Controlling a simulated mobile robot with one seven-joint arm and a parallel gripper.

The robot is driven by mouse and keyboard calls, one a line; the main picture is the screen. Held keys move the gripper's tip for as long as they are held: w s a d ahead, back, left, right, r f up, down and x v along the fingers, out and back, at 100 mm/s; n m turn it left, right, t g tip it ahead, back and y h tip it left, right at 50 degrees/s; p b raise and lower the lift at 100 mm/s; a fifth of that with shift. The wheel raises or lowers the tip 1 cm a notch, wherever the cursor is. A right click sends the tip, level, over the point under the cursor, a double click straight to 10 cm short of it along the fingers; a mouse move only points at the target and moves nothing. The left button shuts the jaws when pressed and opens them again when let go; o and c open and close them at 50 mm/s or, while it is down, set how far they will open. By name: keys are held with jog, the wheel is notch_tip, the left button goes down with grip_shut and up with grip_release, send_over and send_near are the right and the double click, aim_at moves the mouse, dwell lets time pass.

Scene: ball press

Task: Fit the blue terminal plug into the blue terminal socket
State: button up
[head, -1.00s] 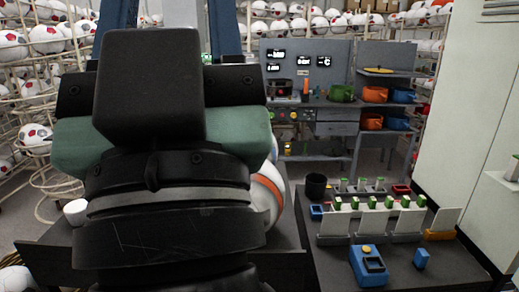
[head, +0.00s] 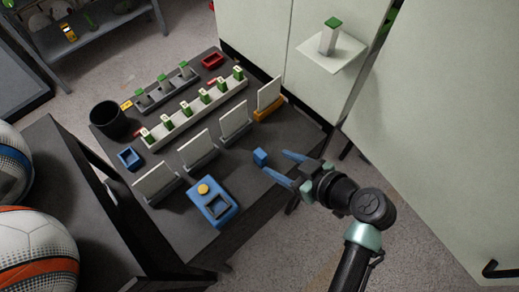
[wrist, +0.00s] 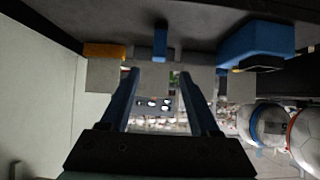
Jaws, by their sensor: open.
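The blue plug (head: 260,157) is a small block standing on the dark table near its front right side. The blue socket (head: 214,203) is a larger box with a yellow knob and a rectangular opening, left of and nearer than the plug. My gripper (head: 276,162) is open and empty, with its two blue fingers pointing at the plug from the right. In the wrist view the plug (wrist: 160,40) appears ahead of the gap between the fingertips (wrist: 158,72), apparently not between them. The socket (wrist: 255,45) is at the upper right there.
White upright panels stand behind the plug and socket, one on an orange base (head: 268,112). Farther back are racks of green-topped pieces (head: 195,112), a black cup (head: 108,120), a blue tray (head: 129,158) and a red tray (head: 213,60). White cabinets border the right.

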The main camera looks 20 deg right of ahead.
aim_at(259, 153)
jog(key=p+x, duration=0.1)
jog(key=x, duration=0.4)
jog(key=shift+w+a+f, duration=0.1)
jog(key=shift+w+a, duration=0.05)
jog(key=shift+w, duration=0.1)
jog(key=shift+d+f+p+x, duration=0.1)
jog(key=shift+p+x, duration=0.2)
jog(key=shift+x, duration=1.3)
jog(key=shift+d+f+p+x, duration=0.1)
jog(key=shift+p+x, duration=0.2)
jog(key=shift+x, duration=1.3)
jog(key=shift+s, duration=0.1)
grip_shut()
